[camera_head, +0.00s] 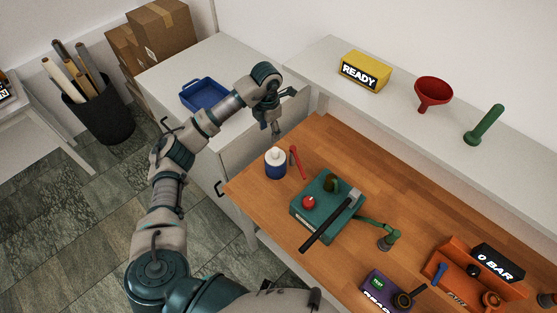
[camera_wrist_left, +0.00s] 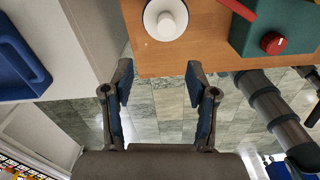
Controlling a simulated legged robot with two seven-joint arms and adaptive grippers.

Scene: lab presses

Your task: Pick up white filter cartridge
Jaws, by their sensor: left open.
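The white filter cartridge (camera_head: 275,163) stands upright near the left end of the wooden bench (camera_head: 262,197). It has a white top and a blue lower band. It also shows from above in the left wrist view (camera_wrist_left: 166,18), at the top edge. My left gripper (camera_head: 283,112) is open and empty, above and behind the cartridge in the head view. In the left wrist view its two fingers (camera_wrist_left: 160,82) are spread, with the cartridge beyond them and apart from them. My right gripper is not in view.
A red handle (camera_head: 297,163) lies just right of the cartridge. The green press (camera_head: 300,215) with a red knob and a black lever stands close by. A blue tray (camera_head: 205,95) sits on the white cabinet at left. A white shelf (camera_head: 400,105) runs behind the bench.

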